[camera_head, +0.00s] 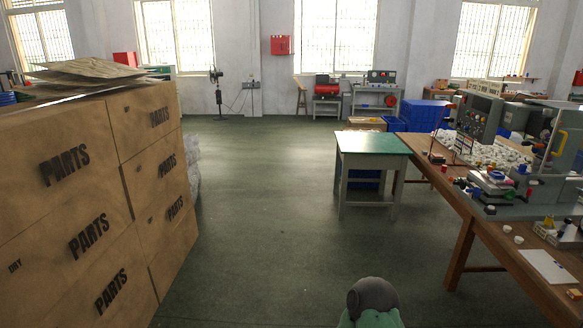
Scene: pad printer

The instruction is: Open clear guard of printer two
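A pad printer (541,193) stands on the long wooden bench at the right edge of the head view. A clear panel with a yellow handle (562,143) is at its upper right and looks like the guard. A second machine with a grey box-shaped housing (478,117) stands farther back on the same bench. I cannot read which one is printer two, and the guard's exact position is hard to tell at this size. Neither of my grippers is in view. A rounded dark grey and green part at the bottom looks like part of me.
Stacked cardboard PARTS boxes (75,182) fill the left side. A green-topped table (372,143) stands mid-room, next to the wooden bench (483,222). Blue crates (424,115) are behind it. The dark floor (270,215) between boxes and bench is clear.

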